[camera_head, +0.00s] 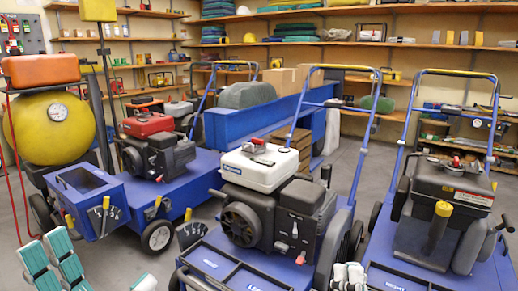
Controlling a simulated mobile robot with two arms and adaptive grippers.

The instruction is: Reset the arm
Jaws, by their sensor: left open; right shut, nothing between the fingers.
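My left gripper (50,248) shows at the bottom left, with teal and white ribbed fingers standing apart. Nothing is between them. It is in front of the blue machine on the left. My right gripper (348,276) shows as pale grey-white fingers at the bottom edge, right of centre. They are together and hold nothing. It appears in front of the middle and right blue machines; whether it touches either cannot be told. Both arms are mostly outside the picture.
A blue aerator (265,205) with a white tank stands in the middle. Another blue aerator (450,190) stands on the right, and a blue machine (150,160) with a red engine top on the left. A yellow tank (52,140) is at far left. Shelves (400,45) line the back.

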